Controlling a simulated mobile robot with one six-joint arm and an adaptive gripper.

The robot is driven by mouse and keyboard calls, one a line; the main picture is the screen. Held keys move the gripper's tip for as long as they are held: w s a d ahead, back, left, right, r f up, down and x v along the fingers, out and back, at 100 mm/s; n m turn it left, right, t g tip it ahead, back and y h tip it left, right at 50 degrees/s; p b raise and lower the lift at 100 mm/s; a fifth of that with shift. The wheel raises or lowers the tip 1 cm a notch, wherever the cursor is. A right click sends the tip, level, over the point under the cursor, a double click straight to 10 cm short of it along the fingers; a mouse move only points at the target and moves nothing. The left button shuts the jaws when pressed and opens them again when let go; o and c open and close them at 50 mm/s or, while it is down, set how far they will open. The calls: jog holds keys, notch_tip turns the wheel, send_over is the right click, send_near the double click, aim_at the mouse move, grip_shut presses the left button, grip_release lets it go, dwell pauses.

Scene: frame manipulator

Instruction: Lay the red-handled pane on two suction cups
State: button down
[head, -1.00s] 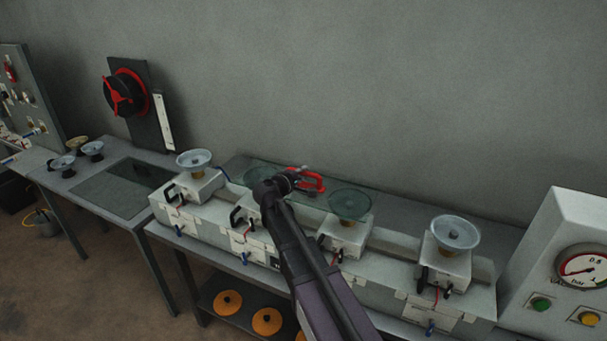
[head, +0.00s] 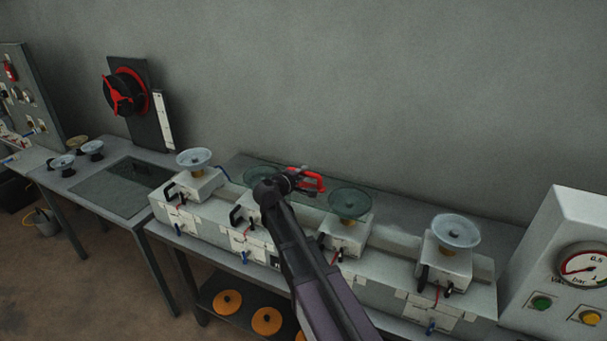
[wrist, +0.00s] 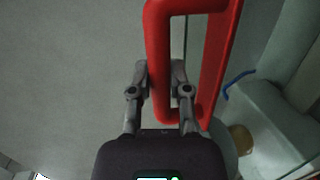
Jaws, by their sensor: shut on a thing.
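The red handle (head: 313,182) belongs to a clear greenish pane (head: 322,198) over the middle of the bench. My gripper (head: 294,180) is at the handle; the wrist view shows its fingers (wrist: 161,82) shut on one bar of the red handle (wrist: 224,50). The pane lies over the two middle suction cups, the left one (head: 262,175) and the right one (head: 349,204), which look green-tinted through it. I cannot tell whether the glass touches them. My arm hides part of the left block and the pane's near side.
Uncovered cups stand on the far-left block (head: 194,159) and far-right block (head: 456,231). A gauge box (head: 560,270) bounds the right. A side table (head: 115,190) with a dark flat panel and loose cups is at left. The wall is close behind the bench.

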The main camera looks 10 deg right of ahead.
jog(key=c, duration=0.5)
grip_release()
jog(key=shift+s, duration=0.15)
